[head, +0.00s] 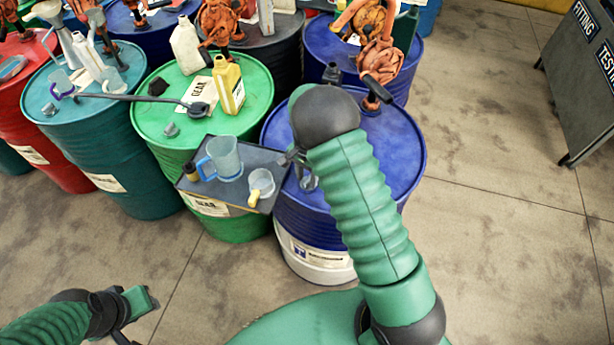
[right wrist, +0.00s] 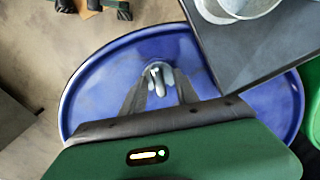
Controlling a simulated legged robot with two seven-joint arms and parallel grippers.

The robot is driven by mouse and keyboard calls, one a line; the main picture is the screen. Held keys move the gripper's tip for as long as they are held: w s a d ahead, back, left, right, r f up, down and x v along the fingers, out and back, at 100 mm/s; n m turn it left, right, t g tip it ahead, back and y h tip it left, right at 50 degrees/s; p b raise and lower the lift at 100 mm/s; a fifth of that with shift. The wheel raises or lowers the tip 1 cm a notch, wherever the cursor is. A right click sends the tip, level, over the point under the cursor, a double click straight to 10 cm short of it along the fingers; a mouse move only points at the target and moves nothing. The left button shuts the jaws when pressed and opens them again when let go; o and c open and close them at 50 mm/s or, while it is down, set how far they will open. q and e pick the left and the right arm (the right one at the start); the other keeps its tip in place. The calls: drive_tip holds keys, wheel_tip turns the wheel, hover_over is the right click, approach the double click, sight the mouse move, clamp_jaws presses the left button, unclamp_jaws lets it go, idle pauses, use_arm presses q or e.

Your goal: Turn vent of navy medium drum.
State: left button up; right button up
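The navy drum (head: 400,150) stands in front of me with a blue lid and a white lower band. Its small grey vent (head: 309,182) is near the lid's front left edge, partly behind my right arm. The vent also shows in the right wrist view (right wrist: 158,80), between the fingertips of my right gripper (right wrist: 160,85). The fingers look open around it, with no clear grip visible. In the head view, my right forearm hides most of that gripper. My left gripper (head: 142,315) is open and empty over the floor at lower left.
A dark tray (head: 240,196) with a blue jug (head: 222,158) and a small cup (head: 261,187) sits close left of the vent. A green drum (head: 150,115) with a yellow bottle (head: 228,87) stands beside it.

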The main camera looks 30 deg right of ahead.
sight(307, 179)
wheel_tip(307, 179, up, 17)
drive_tip(key=b, duration=0.1)
drive_tip(key=shift+f, duration=0.15)
idle(0.4)
drive_tip(key=s+a+f+n+t, duration=0.1)
drive_tip(key=s+a+f+n, duration=0.1)
drive_tip(key=s+a+n, duration=0.3)
drive_tip(key=s+a+f+n+t, duration=0.1)
drive_tip(key=s+a+f+n, duration=0.2)
drive_tip(key=s+a+n, duration=0.3)
drive_tip(key=s+n, duration=0.2)
drive_tip(key=s, duration=0.2)
drive_tip(key=shift+s+a+n+t, duration=0.2)
drive_tip(key=shift+s+n+t, duration=0.1)
drive_tip(key=shift+s+n, duration=0.1)
drive_tip(key=shift+s, duration=0.1)
drive_tip(key=shift+a+f, duration=0.1)
